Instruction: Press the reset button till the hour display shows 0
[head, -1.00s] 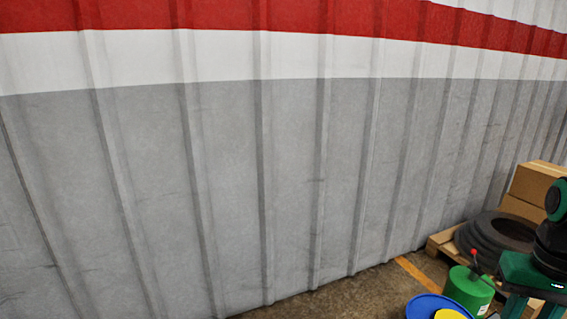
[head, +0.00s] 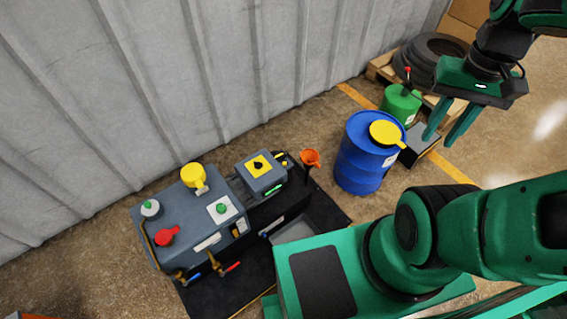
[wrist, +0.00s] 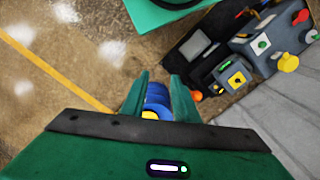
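The machine (head: 205,240) stands on a black mat at lower left in the head view. On it are a green button (head: 221,208) on a white plate and a black knob or button (head: 258,165) on a yellow plate. A small green-lit strip (head: 275,190), perhaps a display, is below the yellow plate; its digits are unreadable. I cannot tell which control is the reset button. The machine also shows at upper right in the wrist view (wrist: 243,46). My gripper (head: 440,139) is open and empty, well right of the machine, its fingers spread in the wrist view (wrist: 157,82).
A blue barrel (head: 357,162) with a yellow lid and a green canister (head: 400,103) stand between my gripper and the machine. An orange funnel (head: 310,157) is at the machine's right end. A corrugated wall (head: 180,80) rises behind. Tires (head: 433,58) lie on a pallet.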

